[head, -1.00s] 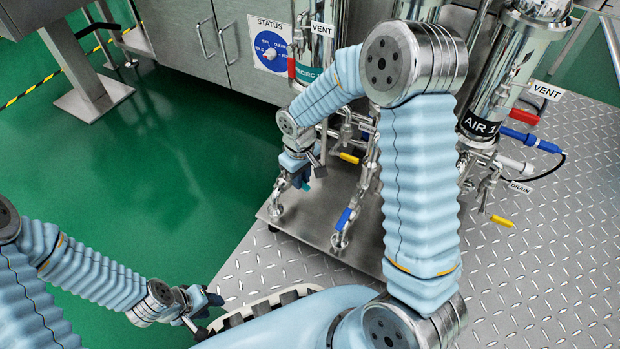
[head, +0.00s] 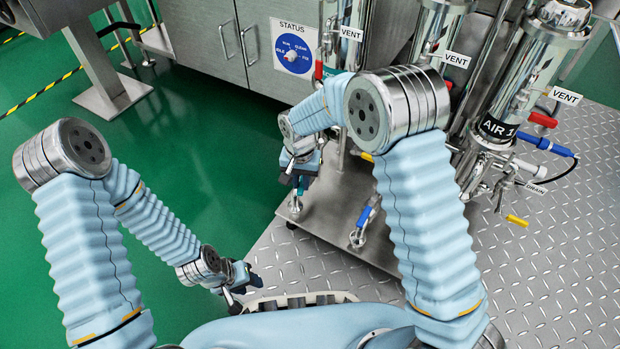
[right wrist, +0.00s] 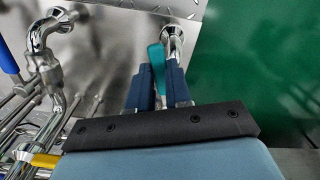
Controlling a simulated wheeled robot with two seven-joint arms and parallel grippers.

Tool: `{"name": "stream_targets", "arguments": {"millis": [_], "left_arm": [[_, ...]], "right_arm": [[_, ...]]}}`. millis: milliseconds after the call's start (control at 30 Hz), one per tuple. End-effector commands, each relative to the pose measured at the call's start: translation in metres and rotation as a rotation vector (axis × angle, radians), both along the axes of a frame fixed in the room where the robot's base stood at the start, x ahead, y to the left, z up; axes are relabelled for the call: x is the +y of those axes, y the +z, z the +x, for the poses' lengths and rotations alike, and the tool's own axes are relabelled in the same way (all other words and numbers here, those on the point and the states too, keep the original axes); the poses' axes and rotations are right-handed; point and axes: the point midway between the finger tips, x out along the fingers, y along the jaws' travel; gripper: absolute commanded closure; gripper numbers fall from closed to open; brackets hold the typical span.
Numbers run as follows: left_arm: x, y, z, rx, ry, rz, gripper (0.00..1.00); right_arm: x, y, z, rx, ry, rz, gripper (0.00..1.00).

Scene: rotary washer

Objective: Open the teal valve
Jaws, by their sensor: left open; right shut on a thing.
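The teal valve handle (right wrist: 156,57) stands beside a chrome fitting (right wrist: 172,38) in the right wrist view, roughly in line with it. My right gripper (right wrist: 160,85) is shut on the handle, with a dark blue finger on each side. In the head view my right gripper (head: 298,180) is low at the left corner of the steel platform. My left gripper (head: 246,283) is open and empty, low near my base and away from the valve.
A blue-handled valve (head: 365,214) stands right of my right gripper on the steel platform (head: 330,228). Metal columns with hanging tags and a yellow drain handle (head: 516,220) are further right. A cabinet with a status dial (head: 292,54) is behind. Green floor at left is free.

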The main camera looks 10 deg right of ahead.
Motion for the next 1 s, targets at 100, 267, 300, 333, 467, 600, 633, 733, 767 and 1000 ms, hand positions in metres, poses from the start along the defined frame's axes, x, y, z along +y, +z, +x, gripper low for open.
{"name": "stream_targets", "arguments": {"millis": [100,267,300,333,467,600,633,733,767,1000], "left_arm": [[0.000,0.005,0.000,0.001,0.000,0.000,0.57],[0.000,0.009,0.000,0.002,-0.002,0.000,0.57],[0.000,0.010,0.000,0.002,-0.002,0.000,0.57],[0.000,0.011,0.000,0.002,-0.002,0.000,0.57],[0.000,0.013,-0.001,0.002,-0.002,0.000,0.57],[0.000,0.014,-0.001,0.003,-0.002,-0.001,0.57],[0.000,0.014,-0.001,0.003,-0.002,-0.001,0.57],[0.000,0.014,-0.001,0.003,-0.002,-0.001,0.57],[0.000,0.014,-0.001,0.003,-0.002,-0.001,0.57],[0.000,0.014,-0.001,0.003,-0.002,-0.001,0.57]], "right_arm": [[0.007,0.001,0.002,0.001,-0.094,-0.002,1.00],[0.013,0.001,0.005,0.001,-0.206,-0.002,1.00],[0.015,0.001,0.006,0.001,-0.230,-0.001,1.00],[0.016,0.001,0.006,0.001,-0.246,-0.001,1.00],[0.019,0.001,0.008,0.001,-0.304,0.000,1.00],[0.021,0.000,0.010,0.001,-0.344,0.000,1.00],[0.021,0.000,0.010,0.001,-0.350,0.000,1.00],[0.021,0.000,0.011,0.000,-0.364,0.001,1.00],[0.022,0.000,0.011,0.000,-0.366,0.001,1.00],[0.022,0.000,0.012,-0.001,-0.373,0.002,1.00]]}}
